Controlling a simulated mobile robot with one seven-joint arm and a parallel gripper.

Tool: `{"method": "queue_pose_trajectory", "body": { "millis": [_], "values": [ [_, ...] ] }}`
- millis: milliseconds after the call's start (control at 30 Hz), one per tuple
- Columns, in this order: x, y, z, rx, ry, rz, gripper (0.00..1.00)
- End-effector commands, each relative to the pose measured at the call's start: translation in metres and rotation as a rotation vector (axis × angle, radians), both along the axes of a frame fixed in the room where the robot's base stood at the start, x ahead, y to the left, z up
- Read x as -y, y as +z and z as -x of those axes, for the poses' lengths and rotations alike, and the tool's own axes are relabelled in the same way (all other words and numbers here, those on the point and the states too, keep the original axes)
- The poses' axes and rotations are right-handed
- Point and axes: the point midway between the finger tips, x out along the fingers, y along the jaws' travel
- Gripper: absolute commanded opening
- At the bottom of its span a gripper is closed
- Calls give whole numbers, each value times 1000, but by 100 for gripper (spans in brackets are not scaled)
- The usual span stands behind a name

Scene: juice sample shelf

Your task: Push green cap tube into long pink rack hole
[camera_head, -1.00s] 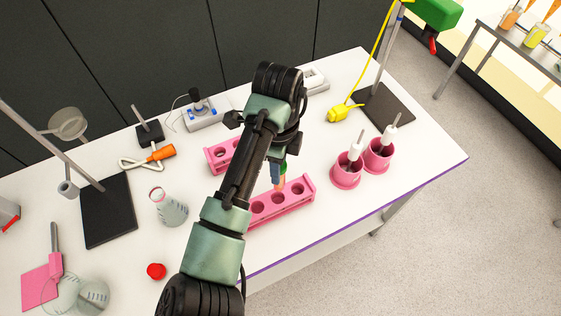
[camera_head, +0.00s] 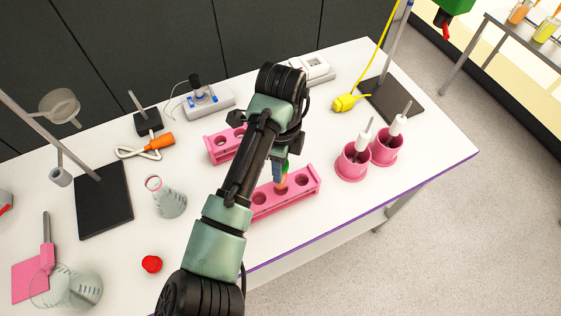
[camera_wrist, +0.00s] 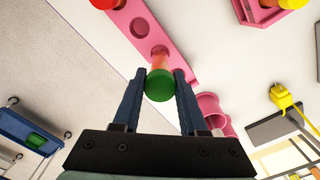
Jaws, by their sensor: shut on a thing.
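My gripper (camera_wrist: 161,84) is shut on the green cap tube, with one finger on each side of its green cap (camera_wrist: 160,86). In the head view the cap (camera_head: 284,166) shows just below my wrist. The tube's orange-red body (camera_wrist: 159,58) points down at the long pink rack (camera_wrist: 181,61), and its lower end appears to be at or inside a hole. Part of the body stands above the rack. In the head view the long pink rack (camera_head: 312,186) lies along the table's front, with round holes beside the tube. My arm hides its left end.
Another pink rack (camera_head: 214,151) stands behind, partly hidden by my arm. Two pink cups (camera_head: 352,168) with white-handled tools stand to the right. A flask (camera_head: 168,203) and a red cap (camera_head: 151,264) are at left.

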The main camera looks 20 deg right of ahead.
Motion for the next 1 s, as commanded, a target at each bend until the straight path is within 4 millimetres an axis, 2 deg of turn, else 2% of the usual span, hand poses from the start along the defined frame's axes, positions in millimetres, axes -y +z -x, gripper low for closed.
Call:
{"method": "queue_pose_trajectory", "body": {
  "millis": [533, 1000],
  "values": [
    [0, 1, 0, -2, 0, 1, 0],
    [0, -8, 0, -1, 0, 1, 0]
  ]
}}
